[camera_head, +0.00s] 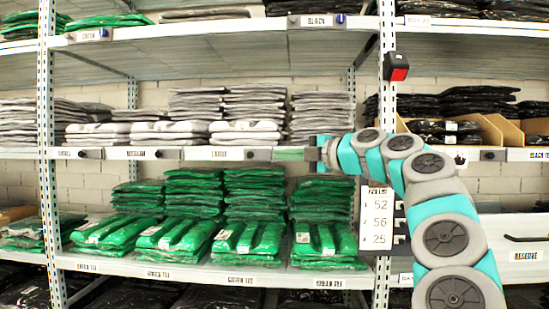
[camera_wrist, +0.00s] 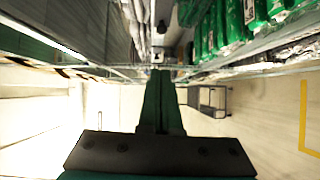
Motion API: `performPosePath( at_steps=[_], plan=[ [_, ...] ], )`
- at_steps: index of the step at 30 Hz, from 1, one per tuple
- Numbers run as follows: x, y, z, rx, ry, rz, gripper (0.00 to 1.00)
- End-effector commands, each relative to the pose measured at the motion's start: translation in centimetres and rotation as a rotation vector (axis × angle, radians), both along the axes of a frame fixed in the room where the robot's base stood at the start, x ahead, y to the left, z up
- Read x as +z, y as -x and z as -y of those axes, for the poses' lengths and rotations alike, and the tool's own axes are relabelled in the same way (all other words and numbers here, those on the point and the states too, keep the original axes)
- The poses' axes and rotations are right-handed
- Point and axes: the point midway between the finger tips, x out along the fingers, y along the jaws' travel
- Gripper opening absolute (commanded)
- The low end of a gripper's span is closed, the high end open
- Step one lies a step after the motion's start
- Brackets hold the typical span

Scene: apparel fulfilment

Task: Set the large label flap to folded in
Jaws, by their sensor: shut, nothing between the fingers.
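The label reading LARGE (camera_head: 228,154) is on the front edge of the middle shelf, left of my gripper. A small dark block (camera_head: 258,154) sits on the edge just right of this label; I cannot tell whether it is the flap or how it is folded. My gripper (camera_head: 276,154) points left along the shelf edge, its green fingers together and empty, the tips close to the dark block. I cannot tell whether they touch. In the wrist view the closed fingers (camera_wrist: 158,74) point at the shelf edge, and a small dark piece (camera_wrist: 161,27) shows beyond the tips.
Grey folded garments (camera_head: 255,103) lie above this edge, and green bagged garments (camera_head: 250,235) fill the shelf below. Similar labels and dark blocks (camera_head: 91,153) are further left. A numbered sign (camera_head: 377,215) and a shelf upright (camera_head: 386,100) stand close to my arm. A cart (camera_wrist: 207,100) is on the floor.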

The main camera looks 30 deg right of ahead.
Motion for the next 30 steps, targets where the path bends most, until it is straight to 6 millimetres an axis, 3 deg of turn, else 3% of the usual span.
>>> performPosePath(
  at_steps=[15,30],
  plan=[
    [-0.3,-7.9,-3.4,0.0,0.001,-0.002,0.0],
    [-0.5,-10.9,-2.1,0.0,-0.002,-0.004,0.0]
  ],
)
